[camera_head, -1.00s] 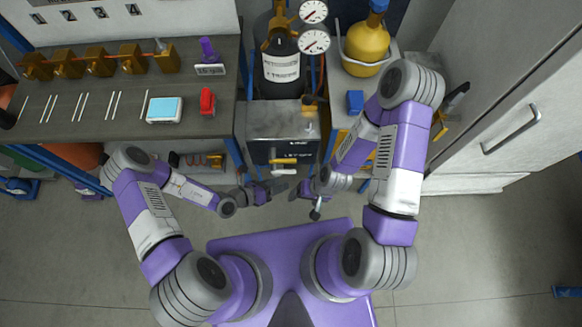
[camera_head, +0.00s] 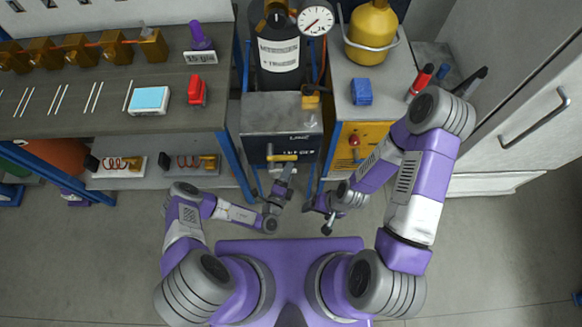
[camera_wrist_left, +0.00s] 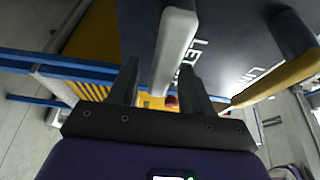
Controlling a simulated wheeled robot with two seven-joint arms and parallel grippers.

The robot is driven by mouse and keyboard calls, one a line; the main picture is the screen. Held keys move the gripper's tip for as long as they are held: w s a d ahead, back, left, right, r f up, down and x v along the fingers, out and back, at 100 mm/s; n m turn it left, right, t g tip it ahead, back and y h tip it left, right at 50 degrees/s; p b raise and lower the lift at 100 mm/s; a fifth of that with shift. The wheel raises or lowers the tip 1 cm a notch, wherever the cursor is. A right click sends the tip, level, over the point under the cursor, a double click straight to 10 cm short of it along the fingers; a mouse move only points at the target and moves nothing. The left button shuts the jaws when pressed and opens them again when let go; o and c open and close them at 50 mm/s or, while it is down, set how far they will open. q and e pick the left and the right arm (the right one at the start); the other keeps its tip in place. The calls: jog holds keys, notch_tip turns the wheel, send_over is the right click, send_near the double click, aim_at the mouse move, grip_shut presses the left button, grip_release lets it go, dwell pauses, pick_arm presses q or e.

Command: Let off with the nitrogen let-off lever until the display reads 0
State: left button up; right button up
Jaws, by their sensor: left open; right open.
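The pale let-off lever (camera_wrist_left: 176,48) stands out from the dark front panel in the left wrist view, beside lettering that starts "LET". My left gripper (camera_wrist_left: 160,92) is open, with one finger on each side of the lever's near end; I cannot tell whether they touch it. In the head view this gripper (camera_head: 286,174) is just in front of the cabinet (camera_head: 280,112) and covers the pale lever. A yellow lever (camera_head: 283,158) sits above it, and also shows at right in the wrist view (camera_wrist_left: 280,78). My right gripper (camera_head: 318,210) is open and empty, lower right. No display reading is legible.
A dark cylinder (camera_head: 279,55) with a dial gauge (camera_head: 315,18) stands behind the cabinet. A workbench (camera_head: 75,110) with a blue-screened device (camera_head: 149,99) is at left. A yellow cabinet (camera_head: 368,138) with a red button is at right. Floor is clear below.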

pick_arm(q)
jog(key=shift+x, duration=1.2)
grip_shut()
